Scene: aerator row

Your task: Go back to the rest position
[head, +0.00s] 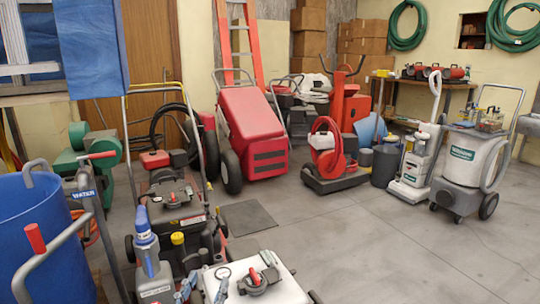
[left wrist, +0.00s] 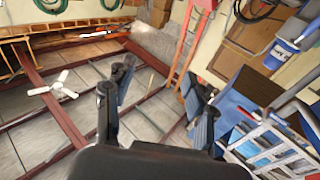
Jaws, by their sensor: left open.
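My left gripper (head: 203,287) shows small at the bottom edge of the head view, just right of a grey bottle with a blue cap (head: 150,262). In the left wrist view, its two dark fingers (left wrist: 158,97) stand wide apart. Nothing is between them, so it is open and empty. The wrist view is strongly tilted and takes in ceiling beams and a white fan (left wrist: 52,88). My right gripper is in neither view.
A blue bin (head: 45,240) stands at left, near a mower-like machine (head: 175,200). A white machine (head: 255,280) is at the bottom. A red aerator (head: 252,132), an orange machine (head: 330,160) and a grey tank cart (head: 470,170) stand farther back. Grey floor is free at right.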

